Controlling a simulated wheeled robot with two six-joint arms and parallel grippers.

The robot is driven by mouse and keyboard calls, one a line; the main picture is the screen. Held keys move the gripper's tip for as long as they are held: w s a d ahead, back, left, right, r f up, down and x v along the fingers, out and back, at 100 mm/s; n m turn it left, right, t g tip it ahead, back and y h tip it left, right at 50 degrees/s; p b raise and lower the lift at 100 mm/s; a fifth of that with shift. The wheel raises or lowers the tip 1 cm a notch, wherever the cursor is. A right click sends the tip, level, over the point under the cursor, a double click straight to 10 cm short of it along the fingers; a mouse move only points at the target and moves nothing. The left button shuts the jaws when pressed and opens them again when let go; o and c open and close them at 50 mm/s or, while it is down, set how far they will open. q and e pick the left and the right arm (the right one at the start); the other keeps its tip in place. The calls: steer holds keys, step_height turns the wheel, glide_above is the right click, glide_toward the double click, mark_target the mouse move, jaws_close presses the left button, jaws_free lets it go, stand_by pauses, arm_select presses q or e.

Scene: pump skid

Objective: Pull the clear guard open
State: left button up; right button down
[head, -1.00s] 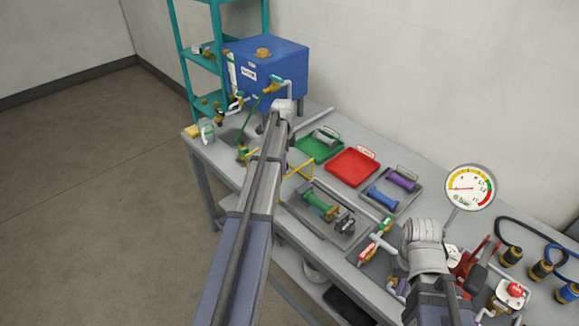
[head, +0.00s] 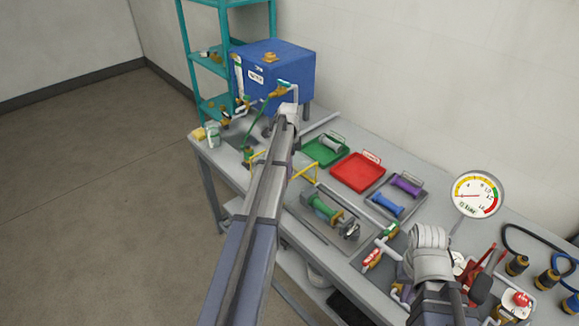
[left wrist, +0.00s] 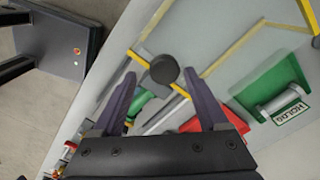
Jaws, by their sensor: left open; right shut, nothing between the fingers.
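The clear guard shows in the left wrist view as a see-through panel with yellow edging (left wrist: 235,46) and a round black knob (left wrist: 164,69). In the head view its yellow edging (head: 305,172) shows on both sides of my left forearm, which hides its middle. My left gripper (left wrist: 158,88) is open, with its two dark fingers on either side of the knob. I cannot tell whether they touch it. In the head view the left fingertips are hidden behind the arm. My right gripper (head: 430,252) is at the lower right, shut and empty; its fingertips are not clearly seen.
A green tray (head: 325,161), a red tray (head: 358,171) and a grey tray with spools (head: 395,211) lie right of the guard. A blue tank (head: 292,82) stands behind. A gauge (head: 478,195), valves and hoses crowd the bench near my right arm. The left floor is clear.

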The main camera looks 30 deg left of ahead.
arm_select(q)
step_height(320, 180, up, 8)
steer(key=p, duration=0.7)
steer(key=shift+f, duration=0.15)
steer(key=shift+f, duration=0.1)
steer(key=s+d+f+n+b, duration=0.25)
steer(key=s+d, duration=0.35)
steer(key=d, duration=0.6)
steer(key=s+d+f+n+b, duration=0.2)
steer(key=s+d+f+b, duration=0.3)
steer(key=d, duration=0.8)
steer(key=s+d+f+n+y+b, duration=0.1)
steer(key=s+d+f+n+b, duration=0.2)
steer(key=s+d, duration=0.9)
steer(key=s+n, duration=0.1)
steer(key=s, duration=0.3)
steer(key=shift+d+f, duration=0.2)
